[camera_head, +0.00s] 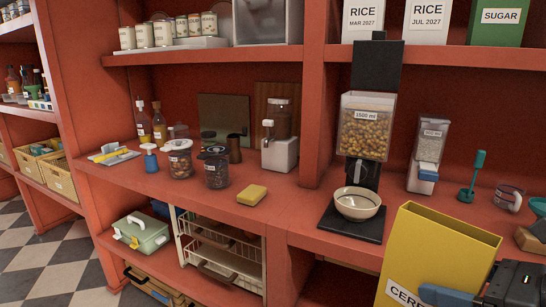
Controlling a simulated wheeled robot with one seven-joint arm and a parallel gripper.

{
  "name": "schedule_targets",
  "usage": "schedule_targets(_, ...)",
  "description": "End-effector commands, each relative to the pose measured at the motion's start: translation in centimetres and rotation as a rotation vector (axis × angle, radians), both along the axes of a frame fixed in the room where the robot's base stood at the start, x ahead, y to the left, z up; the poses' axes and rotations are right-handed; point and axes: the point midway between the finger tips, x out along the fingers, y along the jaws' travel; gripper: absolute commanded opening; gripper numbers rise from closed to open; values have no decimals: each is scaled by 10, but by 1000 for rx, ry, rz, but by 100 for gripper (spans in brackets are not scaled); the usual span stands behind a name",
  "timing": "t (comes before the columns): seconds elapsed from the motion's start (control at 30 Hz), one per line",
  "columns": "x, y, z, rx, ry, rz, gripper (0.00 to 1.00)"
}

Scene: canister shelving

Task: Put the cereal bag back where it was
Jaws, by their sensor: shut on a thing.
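The cereal bag (425,254) is a yellow, box-shaped pack at the lower right in the head view. Its white label starts with "CERE"; the rest is hidden or cut off by the frame's bottom edge. It is tilted and in front of the shelf unit. My gripper (455,296) is shut on its lower right part, and only part of the gripper shows. A dispenser (366,125) marked 1500 ml, holding golden-brown pieces, stands on the counter behind the bag. A cream bowl (357,204) sits under its spout on a black base.
Rice packs (427,20) and a green sugar pack (497,24) stand on the upper shelf. A wire rack (222,243) is below. Bare counter shows around the sponge.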

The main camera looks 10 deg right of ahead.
Motion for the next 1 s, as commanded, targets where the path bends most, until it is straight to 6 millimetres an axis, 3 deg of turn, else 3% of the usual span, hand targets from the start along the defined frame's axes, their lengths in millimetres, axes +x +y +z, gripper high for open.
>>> schedule_targets(0.63,5,15,-34,7,0,-48,37)
schedule_targets(0.83,8,25,-62,6,2,-87,37)
schedule_targets(1.0,13,41,-108,11,4,-150,37)
